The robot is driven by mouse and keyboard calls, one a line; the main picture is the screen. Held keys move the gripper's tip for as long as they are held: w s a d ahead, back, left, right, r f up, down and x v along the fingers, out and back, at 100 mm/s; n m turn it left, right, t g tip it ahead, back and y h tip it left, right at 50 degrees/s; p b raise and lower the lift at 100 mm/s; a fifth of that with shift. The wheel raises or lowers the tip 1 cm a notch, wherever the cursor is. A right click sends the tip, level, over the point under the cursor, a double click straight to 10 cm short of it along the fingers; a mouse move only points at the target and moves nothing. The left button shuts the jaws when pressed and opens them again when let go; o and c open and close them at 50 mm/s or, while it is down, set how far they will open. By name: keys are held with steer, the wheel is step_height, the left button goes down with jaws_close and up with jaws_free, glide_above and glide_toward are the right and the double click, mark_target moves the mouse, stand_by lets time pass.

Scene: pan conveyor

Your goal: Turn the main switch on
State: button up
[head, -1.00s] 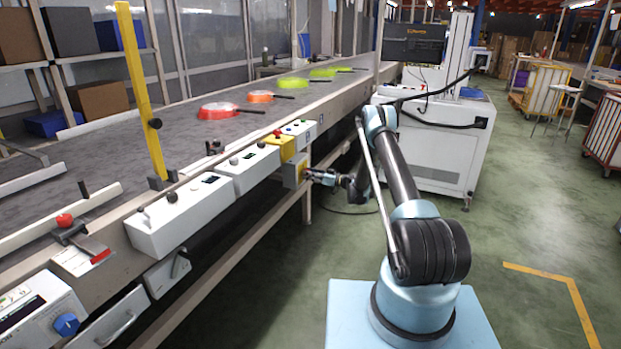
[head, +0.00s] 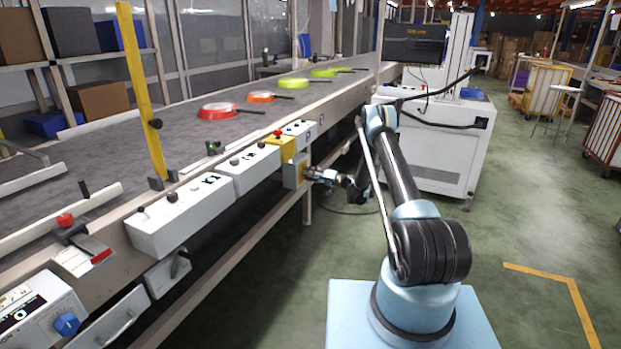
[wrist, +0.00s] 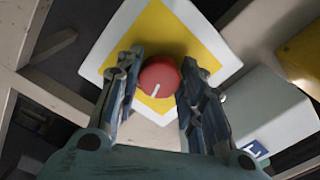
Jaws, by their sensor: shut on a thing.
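The main switch is a round red knob (wrist: 158,77) with a white pointer line, on a yellow square with a white border (wrist: 192,28). In the wrist view the pointer line slants slightly off the vertical. My gripper (wrist: 157,84) has one finger on each side of the knob and is shut on it. The knob itself is hidden or too small to make out there.
The conveyor (head: 150,150) carries a red pan (head: 218,111), an orange pan (head: 260,96) and green ones beyond. White control boxes (head: 170,222) line its edge. A display unit (head: 35,315) with a blue knob stands at lower left. A white cabinet (head: 430,150) stands behind my arm.

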steer(key=shift+w+m, duration=0.1)
steer(key=shift+m, duration=1.2)
steer(key=o, duration=1.1)
steer(key=shift+c, duration=0.2)
steer(key=v, duration=1.2)
